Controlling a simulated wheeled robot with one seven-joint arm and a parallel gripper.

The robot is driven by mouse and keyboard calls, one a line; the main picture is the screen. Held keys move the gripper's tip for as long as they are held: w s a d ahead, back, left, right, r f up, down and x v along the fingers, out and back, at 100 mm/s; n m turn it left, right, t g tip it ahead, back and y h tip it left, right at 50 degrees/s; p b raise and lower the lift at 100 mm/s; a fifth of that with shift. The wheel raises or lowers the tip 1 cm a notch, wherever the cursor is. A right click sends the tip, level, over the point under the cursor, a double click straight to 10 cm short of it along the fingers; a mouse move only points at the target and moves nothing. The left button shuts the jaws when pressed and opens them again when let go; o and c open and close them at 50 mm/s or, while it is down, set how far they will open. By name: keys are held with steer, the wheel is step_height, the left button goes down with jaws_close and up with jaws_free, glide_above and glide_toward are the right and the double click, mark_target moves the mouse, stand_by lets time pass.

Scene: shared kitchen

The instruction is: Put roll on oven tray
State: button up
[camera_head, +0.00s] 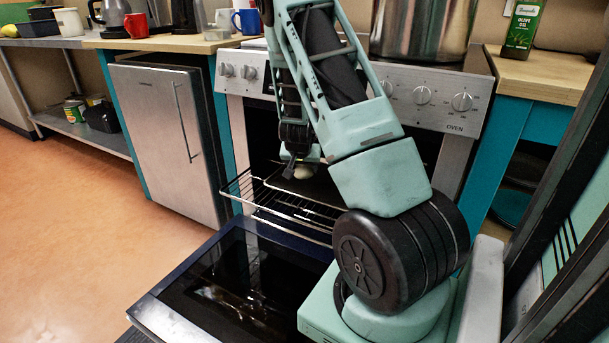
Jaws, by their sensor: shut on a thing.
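My gripper (292,168) is inside the front of the open oven, low over the tray and rack. It is shut on a small pale roll (303,172), which shows just below and beside the fingers. The dark oven tray (318,188) lies on a wire rack (285,203) that is pulled partly out of the oven. I cannot tell whether the roll touches the tray. My arm hides much of the tray and the oven's inside.
The oven door (235,280) is folded down in front. A small fridge (165,140) stands to the left. A large steel pot (420,30) is on the stove top. An olive oil tin (523,28) stands on the right counter. Open floor (75,220) lies at left.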

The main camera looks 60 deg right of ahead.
mark_target(304, 172)
steer(key=shift+w+d, duration=0.2)
steer(key=shift+d, duration=0.3)
steer(key=shift+w+d, duration=0.2)
steer(key=shift+d, duration=0.25)
steer(key=shift+d+f+b, duration=0.1)
steer(key=shift+f+b, duration=0.85)
steer(key=shift+f, duration=0.8)
steer(key=shift+f, duration=0.1)
steer(key=o, duration=1)
